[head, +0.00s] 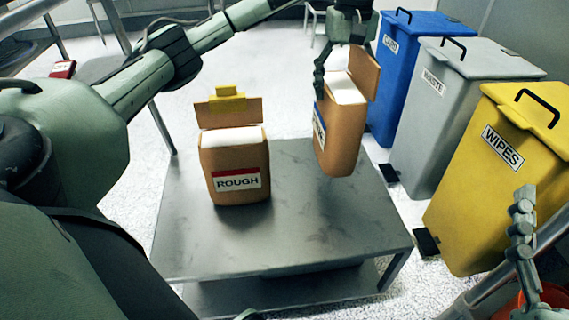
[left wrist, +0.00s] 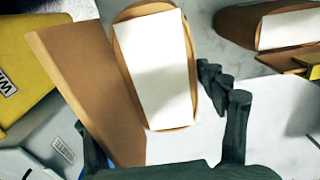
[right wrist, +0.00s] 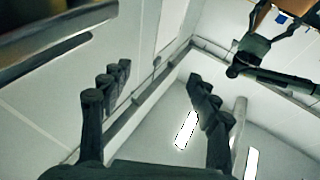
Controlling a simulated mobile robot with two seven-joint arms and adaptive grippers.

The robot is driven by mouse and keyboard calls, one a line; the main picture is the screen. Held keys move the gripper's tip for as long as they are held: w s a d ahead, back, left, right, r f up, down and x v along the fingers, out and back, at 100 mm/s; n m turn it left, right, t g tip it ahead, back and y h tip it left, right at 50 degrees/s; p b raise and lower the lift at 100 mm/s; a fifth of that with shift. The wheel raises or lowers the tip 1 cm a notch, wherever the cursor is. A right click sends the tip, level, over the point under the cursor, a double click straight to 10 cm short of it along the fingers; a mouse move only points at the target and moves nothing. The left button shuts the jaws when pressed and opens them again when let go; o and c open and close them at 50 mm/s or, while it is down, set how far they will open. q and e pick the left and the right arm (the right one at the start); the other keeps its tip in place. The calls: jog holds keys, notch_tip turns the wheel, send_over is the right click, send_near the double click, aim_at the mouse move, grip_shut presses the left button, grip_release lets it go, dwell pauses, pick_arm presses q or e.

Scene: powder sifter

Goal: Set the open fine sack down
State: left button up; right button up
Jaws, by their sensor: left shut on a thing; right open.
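The fine sack (head: 340,140) is a brown open sack with a blue-edged label, seen at a steep angle, and white powder at its top. My left gripper (head: 335,75) is shut on its upper part and holds it upright, slightly tilted, over the right part of the grey table (head: 290,240). I cannot tell whether its base touches the table. In the left wrist view, the sack's white powder (left wrist: 160,70) and raised brown flap (left wrist: 85,85) lie between the dark fingers. My right gripper (right wrist: 158,100) is open and empty, away from the table; it also shows in the head view (head: 525,230).
An open sack labelled ROUGH (head: 235,165), with a yellow clip (head: 228,91) on its flap, stands on the table's left part. Blue (head: 405,60), grey (head: 450,110) and yellow (head: 500,190) bins stand close along the right. The table's front is clear.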

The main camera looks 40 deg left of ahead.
pick_arm(q)
jog(key=shift+w, duration=0.1)
jog(key=shift+f, duration=0.45)
jog(key=shift+f+b, duration=0.75)
jog(key=shift+f, duration=3.75)
pick_arm(e)
jog(key=shift+s+d+r+t+y, duration=0.15)
jog(key=shift+s+r+t, duration=0.1)
jog(key=shift+r+t, duration=0.35)
jog(key=shift+s+d+r+t+y, duration=0.1)
jog(key=shift+s+d+r+t, duration=0.25)
jog(key=shift+r, duration=0.4)
jog(key=shift+s+r+t+y, duration=0.1)
jog(key=shift+s+r+t, duration=0.05)
jog(key=shift+r+t, duration=0.45)
pick_arm(q)
jog(key=shift+f, duration=0.1)
jog(key=o, duration=1.9)
jog(key=shift+f, duration=0.1)
jog(key=shift+c, duration=0.2)
pick_arm(e)
jog(key=shift+r, duration=0.2)
